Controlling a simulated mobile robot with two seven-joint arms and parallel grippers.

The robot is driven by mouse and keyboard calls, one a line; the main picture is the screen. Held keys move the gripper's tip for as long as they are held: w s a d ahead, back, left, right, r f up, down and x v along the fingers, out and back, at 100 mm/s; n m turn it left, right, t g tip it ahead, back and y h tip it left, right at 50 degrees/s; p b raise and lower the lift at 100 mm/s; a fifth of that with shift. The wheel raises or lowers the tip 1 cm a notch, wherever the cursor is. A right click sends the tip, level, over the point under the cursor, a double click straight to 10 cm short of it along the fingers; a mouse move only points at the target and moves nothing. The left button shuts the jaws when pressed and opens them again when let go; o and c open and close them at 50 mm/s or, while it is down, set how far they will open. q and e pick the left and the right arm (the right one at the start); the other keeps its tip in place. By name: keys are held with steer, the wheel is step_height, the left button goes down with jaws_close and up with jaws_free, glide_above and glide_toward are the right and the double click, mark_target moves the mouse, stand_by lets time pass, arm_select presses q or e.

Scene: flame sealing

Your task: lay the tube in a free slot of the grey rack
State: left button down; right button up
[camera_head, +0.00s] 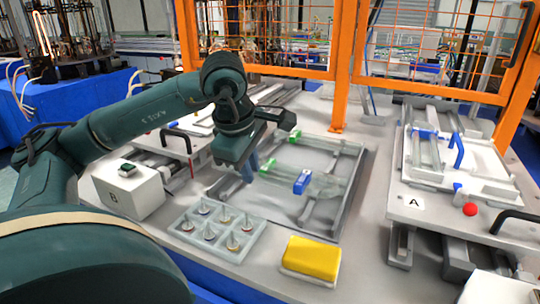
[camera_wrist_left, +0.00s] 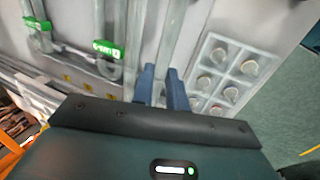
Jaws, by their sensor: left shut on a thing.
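My left gripper (camera_head: 250,166) is above the left end of the grey rack (camera_head: 333,208), with its fingers pointing down. In the left wrist view its two blue fingers (camera_wrist_left: 162,90) are close together on a clear glass tube (camera_wrist_left: 168,42), which runs away from them. In the head view this tube is hard to make out. Other clear tubes with green tags lie in the rack, one at the back (camera_head: 296,135) and one nearer (camera_head: 267,165). Both green tags also show in the left wrist view. A blue block (camera_head: 302,182) sits near the rack's front part. My right gripper is out of view.
A pale tray with several small conical pieces (camera_head: 246,242) stands in front of the rack, beside a yellow sponge-like block (camera_head: 312,256). A white box (camera_head: 128,190) is at left. A fixture marked A (camera_head: 416,203) stands at right. Orange fence posts (camera_head: 342,65) rise behind.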

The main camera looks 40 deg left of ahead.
arm_select(q)
steer(key=shift+s+f+b, duration=0.15)
steer(key=shift+f+b, duration=0.7)
steer(key=shift+f, duration=0.05)
step_height(320, 180, down, 2)
steer(key=shift+f+b, duration=0.1)
steer(key=shift+b, duration=0.8)
steer(key=shift+f+b, duration=0.35)
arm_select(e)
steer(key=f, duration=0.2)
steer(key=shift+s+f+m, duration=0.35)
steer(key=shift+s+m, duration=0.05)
arm_select(q)
steer(key=shift+f, duration=0.25)
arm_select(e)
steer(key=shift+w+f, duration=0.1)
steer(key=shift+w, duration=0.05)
arm_select(q)
steer(key=c, duration=1.3)
jaws_free()
